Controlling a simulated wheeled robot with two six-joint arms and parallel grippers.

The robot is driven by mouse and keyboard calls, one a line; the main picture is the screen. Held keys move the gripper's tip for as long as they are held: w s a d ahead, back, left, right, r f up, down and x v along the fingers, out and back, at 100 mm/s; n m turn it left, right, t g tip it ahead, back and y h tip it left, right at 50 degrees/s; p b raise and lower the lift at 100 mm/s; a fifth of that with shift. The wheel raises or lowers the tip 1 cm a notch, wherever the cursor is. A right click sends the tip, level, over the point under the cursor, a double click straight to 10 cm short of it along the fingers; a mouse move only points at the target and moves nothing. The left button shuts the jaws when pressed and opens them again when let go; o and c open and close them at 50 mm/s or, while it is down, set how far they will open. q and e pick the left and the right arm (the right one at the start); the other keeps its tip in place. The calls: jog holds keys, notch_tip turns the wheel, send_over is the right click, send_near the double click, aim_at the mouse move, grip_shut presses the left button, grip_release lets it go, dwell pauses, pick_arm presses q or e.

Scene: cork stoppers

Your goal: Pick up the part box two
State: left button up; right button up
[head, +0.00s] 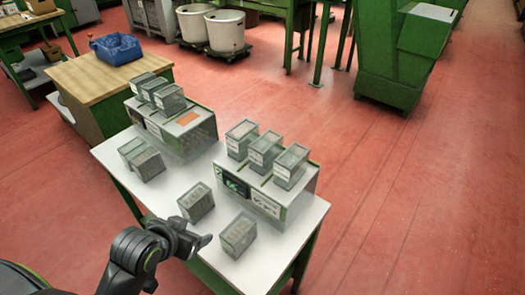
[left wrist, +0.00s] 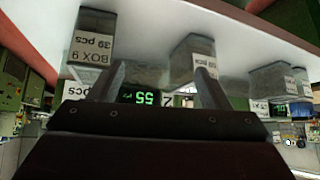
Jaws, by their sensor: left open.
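Several grey, clear-walled part boxes stand on the white table (head: 178,177), two of them singly near its front edge: one box (head: 196,203) and another box (head: 238,236). My left gripper (head: 203,241) is at the front edge, close to these two. In the left wrist view its fingers (left wrist: 163,85) are apart with nothing held between them. That view is upside down. A label there reads box 9, 39 pcs (left wrist: 92,45); another label (left wrist: 204,60) is partly covered by a finger. I cannot tell which box is box two. My right gripper is not in view.
Two counting scales (head: 262,196) (head: 178,132) carry rows of boxes. A pair of boxes (head: 142,159) stands at the table's left. A wooden-topped bench (head: 95,75) with a blue bin (head: 117,49) is behind. Red floor is free on the right.

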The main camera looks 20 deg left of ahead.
pick_arm(q)
jog(key=w+d+r+m+t+h, duration=0.1)
jog(key=w+d+r+t+h, duration=0.1)
jog(key=w+r, duration=0.45)
jog(key=m+t+h, duration=0.2)
jog(key=t, duration=0.1)
send_near(255, 151)
jog(key=b+x, duration=0.1)
jog(key=x, duration=0.7)
jog(key=shift+w+d+r, duration=0.1)
jog(key=shift+w+d+f, duration=0.2)
jog(key=shift+w+f, duration=0.1)
jog(key=shift+w, duration=0.3)
jog(key=shift+x, duration=2.65)
jog(key=shift+c, duration=0.3)
jog(key=c, duration=1.1)
